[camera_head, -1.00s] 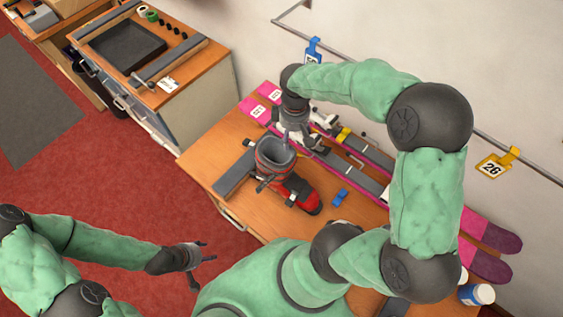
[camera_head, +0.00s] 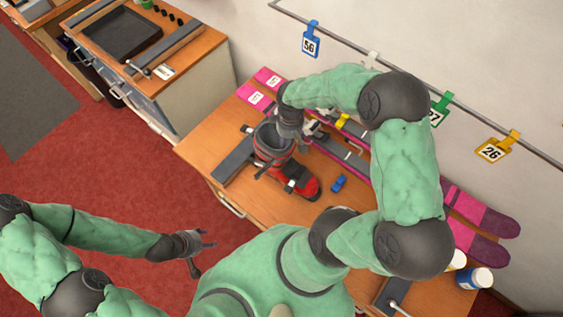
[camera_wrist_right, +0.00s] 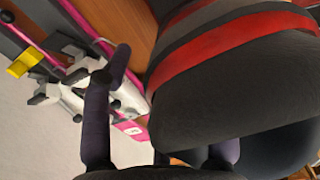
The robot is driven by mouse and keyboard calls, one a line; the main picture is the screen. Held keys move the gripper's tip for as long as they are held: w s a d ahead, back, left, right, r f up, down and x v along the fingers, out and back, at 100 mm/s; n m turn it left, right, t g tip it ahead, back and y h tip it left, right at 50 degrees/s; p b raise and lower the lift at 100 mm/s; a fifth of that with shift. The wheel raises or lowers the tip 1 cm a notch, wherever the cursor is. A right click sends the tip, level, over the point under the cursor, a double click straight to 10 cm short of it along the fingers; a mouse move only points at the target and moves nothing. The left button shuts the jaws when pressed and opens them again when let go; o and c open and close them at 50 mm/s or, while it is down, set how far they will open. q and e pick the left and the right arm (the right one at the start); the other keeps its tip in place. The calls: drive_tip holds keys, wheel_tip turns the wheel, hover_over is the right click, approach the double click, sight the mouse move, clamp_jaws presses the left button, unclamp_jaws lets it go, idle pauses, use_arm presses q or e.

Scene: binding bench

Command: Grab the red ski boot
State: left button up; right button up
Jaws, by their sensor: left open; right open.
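My right gripper (camera_head: 296,141) is open and close beside the cuff, on the side towards the skis. In the right wrist view the boot's black and red cuff (camera_wrist_right: 235,95) fills the right side, very near the dark fingers. I cannot tell whether they touch it. My left gripper (camera_head: 205,247) is open and empty over the red floor, away from the bench.
A pair of pink and grey skis (camera_head: 470,212) lies along the wall behind the boot, with white bindings (camera_wrist_right: 125,98). A small blue object (camera_head: 339,183) lies near the toe. Blue-labelled jars (camera_head: 475,280) stand at the right. A tag rail runs along the wall.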

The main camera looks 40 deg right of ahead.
drive_tip(key=shift+c, duration=0.3)
clamp_jaws()
drive_tip(key=shift+r, duration=0.1)
